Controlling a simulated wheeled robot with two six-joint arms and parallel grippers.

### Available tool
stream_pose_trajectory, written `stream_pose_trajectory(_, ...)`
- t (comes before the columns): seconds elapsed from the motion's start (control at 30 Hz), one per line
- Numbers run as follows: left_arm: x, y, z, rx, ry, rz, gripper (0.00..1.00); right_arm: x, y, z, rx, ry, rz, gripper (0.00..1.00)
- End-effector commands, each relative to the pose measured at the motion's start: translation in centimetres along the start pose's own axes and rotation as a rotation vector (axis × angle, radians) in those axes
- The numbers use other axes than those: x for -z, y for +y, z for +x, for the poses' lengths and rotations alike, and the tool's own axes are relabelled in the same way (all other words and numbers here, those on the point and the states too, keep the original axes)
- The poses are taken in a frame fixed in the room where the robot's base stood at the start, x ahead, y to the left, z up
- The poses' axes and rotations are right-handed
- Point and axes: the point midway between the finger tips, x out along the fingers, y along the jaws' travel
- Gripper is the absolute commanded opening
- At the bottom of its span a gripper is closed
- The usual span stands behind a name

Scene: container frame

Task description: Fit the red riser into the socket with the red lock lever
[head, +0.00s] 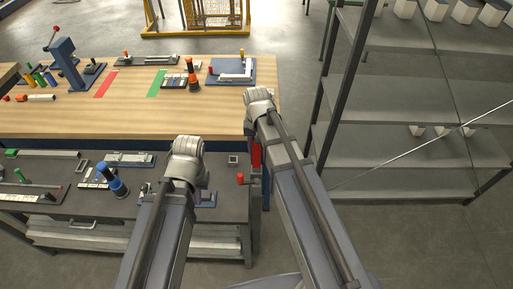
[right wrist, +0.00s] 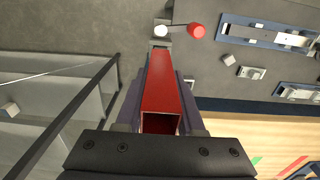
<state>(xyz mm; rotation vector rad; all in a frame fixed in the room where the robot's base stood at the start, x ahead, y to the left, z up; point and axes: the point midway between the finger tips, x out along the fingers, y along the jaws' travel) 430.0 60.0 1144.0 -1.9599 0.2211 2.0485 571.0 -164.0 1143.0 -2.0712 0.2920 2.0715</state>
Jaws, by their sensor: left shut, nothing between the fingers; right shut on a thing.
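The red riser (right wrist: 172,88) is a hollow square tube. It runs lengthwise between the fingers of my right gripper (right wrist: 161,105), which is shut on it. In the head view the riser (head: 256,156) shows as a red strip below my right wrist, at the right end of the grey bench. The red lock lever (right wrist: 197,31) has a red ball and sits beside a small grey socket (right wrist: 161,41) at the riser's far end. The lever ball (head: 240,178) also shows in the head view. I cannot tell whether the riser is inside the socket. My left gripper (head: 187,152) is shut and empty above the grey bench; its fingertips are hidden.
The grey bench (head: 226,205) carries several fixtures and a blue-topped black piece (head: 113,182). Behind it, a wooden table (head: 130,118) holds more fixtures and coloured pegs. A metal shelf rack (head: 400,118) stands to the right, with floor between it and the bench.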

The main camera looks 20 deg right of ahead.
Motion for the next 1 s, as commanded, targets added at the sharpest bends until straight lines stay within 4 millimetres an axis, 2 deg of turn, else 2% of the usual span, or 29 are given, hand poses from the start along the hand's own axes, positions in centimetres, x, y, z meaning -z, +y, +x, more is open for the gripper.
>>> stream_pose_trajectory(1.0,0.2,0.2,2.5,0.0,0.001,-0.002,0.0,0.0,0.0,2.5,0.0,0.0,0.0,0.0)
